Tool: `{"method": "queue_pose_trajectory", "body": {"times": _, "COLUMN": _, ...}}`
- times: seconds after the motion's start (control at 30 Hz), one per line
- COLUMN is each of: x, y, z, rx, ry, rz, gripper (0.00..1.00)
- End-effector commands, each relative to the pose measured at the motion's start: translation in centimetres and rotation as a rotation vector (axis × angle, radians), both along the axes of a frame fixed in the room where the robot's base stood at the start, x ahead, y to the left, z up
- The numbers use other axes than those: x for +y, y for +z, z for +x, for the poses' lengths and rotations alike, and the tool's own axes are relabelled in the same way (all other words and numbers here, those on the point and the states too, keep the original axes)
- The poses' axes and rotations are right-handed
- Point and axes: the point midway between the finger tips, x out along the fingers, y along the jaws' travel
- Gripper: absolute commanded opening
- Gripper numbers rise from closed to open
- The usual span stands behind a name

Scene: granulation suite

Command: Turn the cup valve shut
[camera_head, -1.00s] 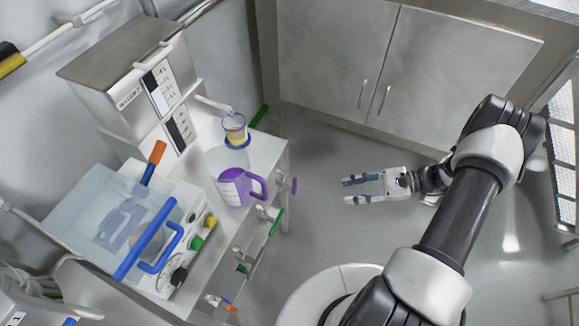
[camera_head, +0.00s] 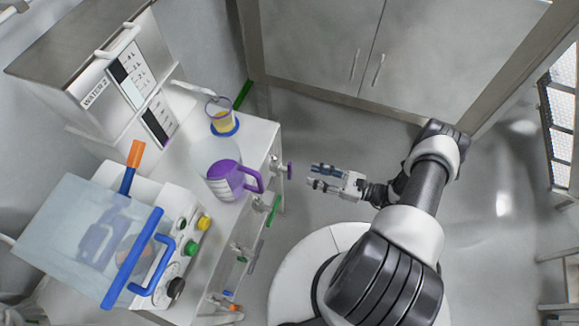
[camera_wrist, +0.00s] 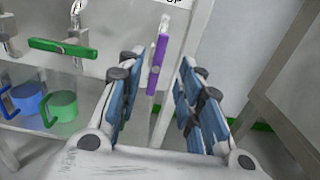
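The purple valve handle (camera_wrist: 158,55) hangs nearly upright in the wrist view, below a label whose visible end reads "UP". In the head view the purple handle (camera_head: 289,171) sticks out from the right side of the white bench. My gripper (camera_wrist: 160,66) is open and empty, and the handle shows in the gap between its fingertips, still ahead of them. In the head view my gripper (camera_head: 312,176) is just right of the handle, with a small gap between them.
A green valve handle (camera_wrist: 62,47) lies level left of the purple one, and a blue cup (camera_wrist: 28,101) and a green cup (camera_wrist: 62,109) stand below. A purple jug (camera_head: 222,180) stands on the bench top. Open floor (camera_head: 325,212) lies right of the bench.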

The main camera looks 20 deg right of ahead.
Motion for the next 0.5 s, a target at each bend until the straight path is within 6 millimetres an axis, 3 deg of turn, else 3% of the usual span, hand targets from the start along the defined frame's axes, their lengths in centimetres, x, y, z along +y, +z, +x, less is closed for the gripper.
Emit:
{"method": "queue_pose_trajectory", "body": {"times": 0.2, "x": 4.1, "y": -0.1, "z": 2.8, "rx": 0.001, "ry": 0.007, "rz": -0.001, "gripper": 0.33}}
{"method": "queue_pose_trajectory", "body": {"times": 0.5, "x": 7.4, "y": -0.1, "z": 5.3, "rx": 0.001, "ry": 0.003, "rz": -0.001, "gripper": 0.33}}
